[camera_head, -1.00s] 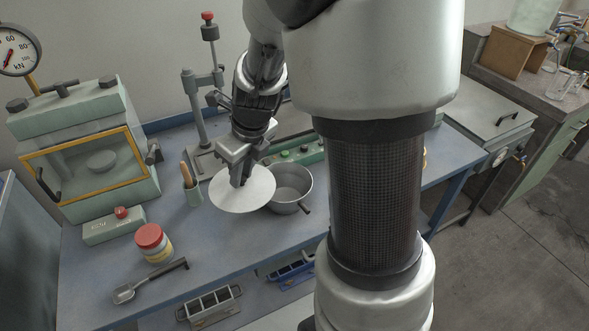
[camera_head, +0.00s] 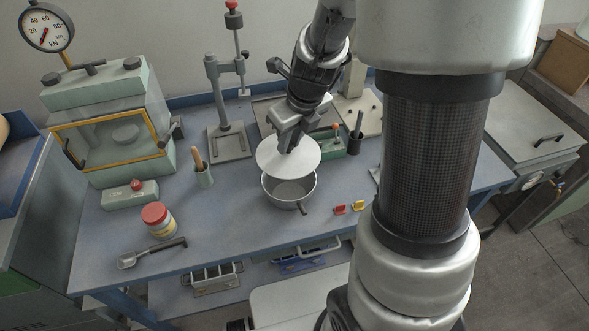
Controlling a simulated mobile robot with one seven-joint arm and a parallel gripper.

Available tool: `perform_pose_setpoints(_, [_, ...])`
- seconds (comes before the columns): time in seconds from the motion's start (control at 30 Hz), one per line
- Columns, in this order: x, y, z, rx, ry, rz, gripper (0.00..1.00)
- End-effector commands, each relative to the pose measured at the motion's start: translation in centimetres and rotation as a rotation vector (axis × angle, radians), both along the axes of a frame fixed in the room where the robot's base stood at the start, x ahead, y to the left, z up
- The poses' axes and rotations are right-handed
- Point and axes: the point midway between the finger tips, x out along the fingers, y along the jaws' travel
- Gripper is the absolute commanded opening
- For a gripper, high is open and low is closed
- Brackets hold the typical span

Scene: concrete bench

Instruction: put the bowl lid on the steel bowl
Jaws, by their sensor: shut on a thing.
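The steel bowl (camera_head: 290,194) stands upright on the blue bench, its handle pointing to the front right. The bowl lid (camera_head: 270,157) is a pale, flat disc. My gripper (camera_head: 287,147) is shut on the lid from above, gripping it near its middle. The lid hangs above the bowl and overlaps its back rim in the picture. The near part of the bowl's opening still shows. The lid's underside and the exact gap to the rim are hidden from this angle. The fingertips' contact with the lid is small and partly hidden.
A metal stand (camera_head: 228,140) rises behind. The bench front (camera_head: 235,225) is clear.

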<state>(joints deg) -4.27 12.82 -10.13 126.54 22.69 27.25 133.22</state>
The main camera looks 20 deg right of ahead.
Motion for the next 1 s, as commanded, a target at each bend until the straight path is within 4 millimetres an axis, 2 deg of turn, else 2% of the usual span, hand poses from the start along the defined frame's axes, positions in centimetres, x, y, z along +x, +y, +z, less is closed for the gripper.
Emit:
perform_pose_setpoints(0.03, [-0.1, -0.1, -1.6, -0.001, 0.005, -0.001, 0.00])
perform_pose_setpoints(0.1, [-0.1, -0.1, -3.0, 0.000, 0.004, -0.003, 0.00])
perform_pose_setpoints(0.2, [-0.1, -0.1, -4.3, -0.001, 0.003, -0.002, 0.00])
perform_pose_setpoints(0.37, [0.0, 0.0, -5.3, 0.000, 0.001, 0.000, 0.00])
perform_pose_setpoints(0.6, [-0.1, 0.0, -8.5, 0.000, 0.003, -0.001, 0.00])
perform_pose_setpoints(1.0, [0.0, 0.0, -9.0, -0.001, 0.001, 0.001, 0.00])
